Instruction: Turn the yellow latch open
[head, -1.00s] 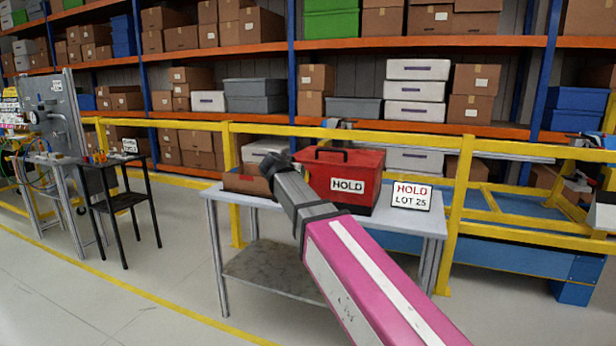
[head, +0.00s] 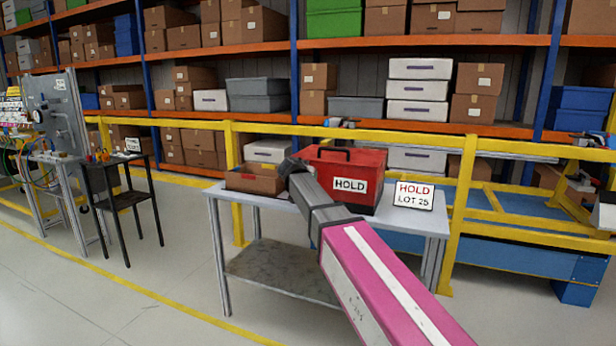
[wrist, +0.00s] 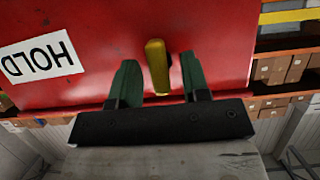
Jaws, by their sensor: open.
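The yellow latch (wrist: 157,66) shows in the wrist view on the front of the red HOLD toolbox (wrist: 100,30). It hangs with its long side roughly up and down in that picture. My gripper (wrist: 158,60) is open, with one green finger on each side of the latch. Gaps show between the latch and both fingers; whether either touches it I cannot tell. In the head view the red toolbox (head: 362,160) stands on a grey table (head: 420,222). There my arm covers part of the toolbox's left side, and the latch and fingers are hidden.
An open cardboard box (head: 255,180) sits left of the toolbox. A HOLD LOT 25 sign (head: 413,196) stands to its right. A yellow rail (head: 480,146) runs behind the table, with racks of boxes beyond. The floor (head: 150,290) before the table is clear.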

